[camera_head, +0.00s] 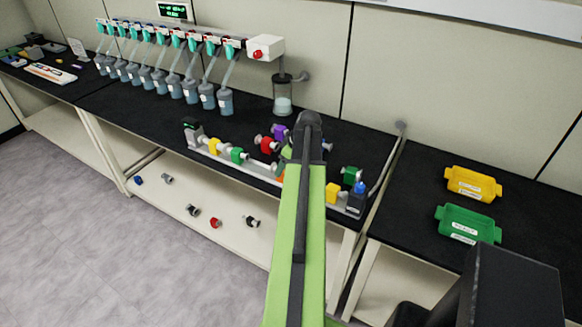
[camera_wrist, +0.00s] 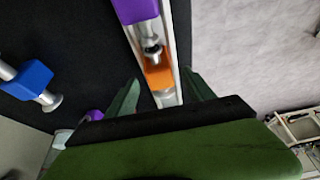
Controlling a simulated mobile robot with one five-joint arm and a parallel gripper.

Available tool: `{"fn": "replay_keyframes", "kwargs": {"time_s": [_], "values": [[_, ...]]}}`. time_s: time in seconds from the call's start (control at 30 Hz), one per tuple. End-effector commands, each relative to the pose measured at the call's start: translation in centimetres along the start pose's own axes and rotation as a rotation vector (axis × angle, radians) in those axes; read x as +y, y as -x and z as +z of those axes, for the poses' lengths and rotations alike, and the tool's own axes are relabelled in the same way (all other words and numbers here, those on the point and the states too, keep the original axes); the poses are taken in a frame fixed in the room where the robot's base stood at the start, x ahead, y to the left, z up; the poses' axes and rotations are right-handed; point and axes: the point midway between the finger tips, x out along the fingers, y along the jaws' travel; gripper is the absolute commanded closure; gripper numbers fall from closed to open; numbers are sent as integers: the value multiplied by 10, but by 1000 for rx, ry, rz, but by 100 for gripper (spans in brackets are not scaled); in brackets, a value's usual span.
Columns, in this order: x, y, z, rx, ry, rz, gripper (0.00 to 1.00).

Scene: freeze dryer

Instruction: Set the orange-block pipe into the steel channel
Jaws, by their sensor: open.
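The orange-block pipe (camera_wrist: 158,77) lies lengthwise in line with the steel channel (camera_wrist: 172,40) in the wrist view and appears to sit in it. In the head view only a sliver of orange (camera_head: 280,174) shows beside my arm. My gripper (camera_wrist: 164,92) is open, with one finger on each side of the channel near the pipe's lower end. I cannot tell whether the fingers touch it. In the head view the channel (camera_head: 262,170) runs along the bench front, and my green arm hides its middle and the gripper's fingertips.
A purple-block pipe (camera_wrist: 136,10) is in line above the orange one; a blue-block pipe (camera_wrist: 30,78) lies on the black bench. Yellow (camera_head: 215,146) and green (camera_head: 238,155) blocks sit along the channel. Yellow (camera_head: 473,183) and green (camera_head: 467,223) bins stand right. Flasks (camera_head: 190,90) line the back.

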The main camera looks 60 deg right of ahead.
Motion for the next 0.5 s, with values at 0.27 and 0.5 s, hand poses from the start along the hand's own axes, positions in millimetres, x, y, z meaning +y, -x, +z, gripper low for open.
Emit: {"fn": "replay_keyframes", "kwargs": {"time_s": [0.27,0.5], "values": [[0,-36,1,0,0,0,38],[0,-34,0,0,0,0,43]]}}
